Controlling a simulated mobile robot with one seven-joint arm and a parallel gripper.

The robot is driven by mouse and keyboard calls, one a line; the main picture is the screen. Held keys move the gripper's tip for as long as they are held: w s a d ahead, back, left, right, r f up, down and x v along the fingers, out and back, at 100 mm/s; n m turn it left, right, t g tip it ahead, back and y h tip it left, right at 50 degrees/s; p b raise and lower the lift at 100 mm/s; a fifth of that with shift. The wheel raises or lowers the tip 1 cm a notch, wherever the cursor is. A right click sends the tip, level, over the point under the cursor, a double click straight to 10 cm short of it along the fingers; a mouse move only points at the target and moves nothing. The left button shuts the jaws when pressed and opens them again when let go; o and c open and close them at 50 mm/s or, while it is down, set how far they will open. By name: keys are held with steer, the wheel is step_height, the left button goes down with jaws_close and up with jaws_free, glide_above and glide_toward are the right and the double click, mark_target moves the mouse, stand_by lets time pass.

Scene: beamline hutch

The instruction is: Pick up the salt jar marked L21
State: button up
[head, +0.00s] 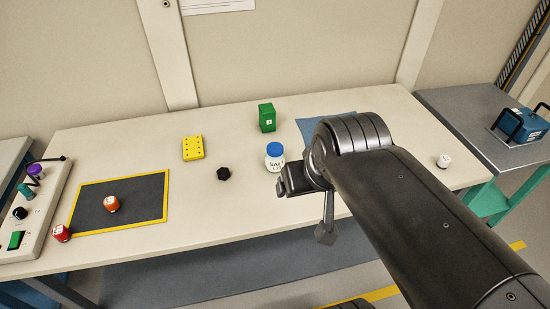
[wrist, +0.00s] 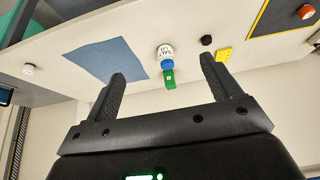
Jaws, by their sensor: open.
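The salt jar (head: 275,158) is white with a blue lid and stands upright on the table, just left of my wrist. Dark lettering starting "SAL" shows on its front; the mark below is too small to read surely. In the wrist view the jar (wrist: 165,51) appears upside down, beyond and between the fingertips. My gripper (wrist: 163,68) is open and empty, its two dark fingers spread apart and not touching the jar.
A green box (head: 267,117) stands behind the jar, and a blue mat (head: 312,130) lies to its right. A black hexagonal piece (head: 223,173) and a yellow block (head: 193,148) lie left. A white jar (head: 443,161) stands far right. A yellow-edged dark mat (head: 140,190) carries an orange piece.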

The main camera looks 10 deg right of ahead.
steer(key=m+g+h, duration=0.1)
steer(key=m, duration=0.3)
glide_above(275, 148)
steer(key=s+a, duration=0.2)
steer(key=s, duration=0.1)
step_height(275, 148, down, 15)
steer(key=x, duration=0.5)
steer(key=shift+d+f, duration=0.25)
steer(key=shift+d, duration=0.2)
steer(key=shift+d+x, duration=0.2)
steer(key=shift+x, duration=2.4)
steer(key=shift+s, duration=0.2)
steer(key=c, duration=1.3)
